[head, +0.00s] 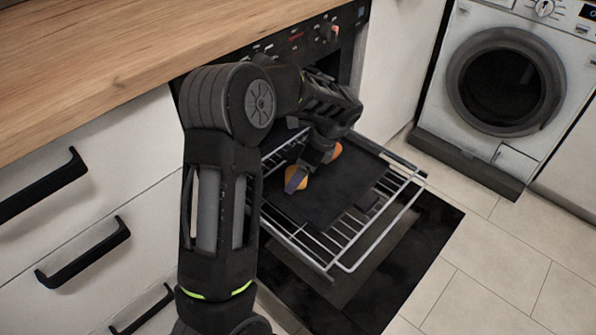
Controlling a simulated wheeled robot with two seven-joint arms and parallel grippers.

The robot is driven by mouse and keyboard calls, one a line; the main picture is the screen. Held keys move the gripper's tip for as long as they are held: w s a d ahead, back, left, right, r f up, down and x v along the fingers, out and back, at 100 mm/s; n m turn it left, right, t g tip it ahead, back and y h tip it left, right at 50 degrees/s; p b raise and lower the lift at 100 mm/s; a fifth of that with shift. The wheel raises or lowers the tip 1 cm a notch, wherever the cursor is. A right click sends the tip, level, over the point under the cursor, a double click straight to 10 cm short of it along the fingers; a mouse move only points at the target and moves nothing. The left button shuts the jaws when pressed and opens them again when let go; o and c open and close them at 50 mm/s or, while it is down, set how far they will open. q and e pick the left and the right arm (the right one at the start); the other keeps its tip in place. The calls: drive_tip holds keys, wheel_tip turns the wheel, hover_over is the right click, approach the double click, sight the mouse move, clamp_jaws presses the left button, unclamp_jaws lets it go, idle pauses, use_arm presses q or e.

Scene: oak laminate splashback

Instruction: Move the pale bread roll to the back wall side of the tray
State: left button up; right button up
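A dark flat tray (345,195) lies on a wire rack pulled out of the oven. An orange-tan rounded piece, seemingly bread, (298,176) shows on the tray's left part, beside my gripper. Another orange-tan patch (335,152) shows on the gripper's far right side. I cannot tell whether these are two rolls or one, or which is the pale roll. My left gripper (305,176) points down at the tray over these pieces, with a bluish finger pad against the nearer one. The wrist hides its opening and any grip. My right gripper is out of view.
The wire rack (349,268) sticks out over the lowered dark oven door (425,245). The oak worktop (110,60) and white drawers with black handles (85,250) stand at left. A washing machine (505,85) stands at right. The tray's right front part is bare.

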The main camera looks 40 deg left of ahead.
use_arm(q)
drive_tip(key=p+v, duration=0.3)
drive_tip(key=v, duration=0.7)
drive_tip(key=shift+r, duration=0.3)
